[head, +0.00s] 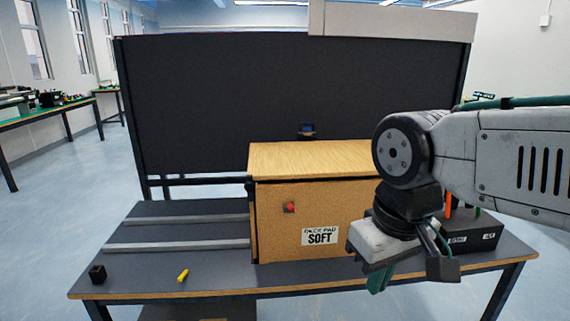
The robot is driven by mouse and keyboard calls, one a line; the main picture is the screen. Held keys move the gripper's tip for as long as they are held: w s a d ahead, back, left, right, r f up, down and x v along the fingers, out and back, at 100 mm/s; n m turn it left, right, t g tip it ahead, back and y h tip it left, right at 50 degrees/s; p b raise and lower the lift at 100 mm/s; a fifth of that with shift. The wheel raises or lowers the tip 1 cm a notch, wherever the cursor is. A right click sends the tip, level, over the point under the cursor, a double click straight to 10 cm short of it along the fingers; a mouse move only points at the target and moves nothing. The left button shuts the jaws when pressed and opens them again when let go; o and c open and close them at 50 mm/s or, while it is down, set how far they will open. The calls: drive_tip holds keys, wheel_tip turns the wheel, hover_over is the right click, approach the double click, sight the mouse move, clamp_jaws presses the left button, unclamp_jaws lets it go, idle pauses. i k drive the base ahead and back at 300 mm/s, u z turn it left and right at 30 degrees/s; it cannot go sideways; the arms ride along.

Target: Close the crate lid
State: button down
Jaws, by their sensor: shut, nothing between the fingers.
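The crate (278,231) is a tan wooden box with a dark frame, standing on the table. Its front bears a "DECK PAD SOFT" label and a small red knob. The lid (305,158) is a pale wooden panel that appears to lie flat over the top; a thin dark line runs beneath its front edge. My arm hides its right end. My gripper (377,281) is shut and empty, pointing down in front of the crate's right side. Whether it touches the crate cannot be told.
A dark box (472,238) with upright tools stands right of the crate. Two grey rails (178,246) lie on the table (215,272) at left. A dark panel (220,100) stands behind.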

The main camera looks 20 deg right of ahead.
sight(310, 159)
drive_tip(key=u, duration=0.2)
drive_tip(key=i, duration=0.7)
drive_tip(key=z, duration=0.7)
drive_tip(key=i, duration=0.5)
drive_tip(key=z, duration=0.55)
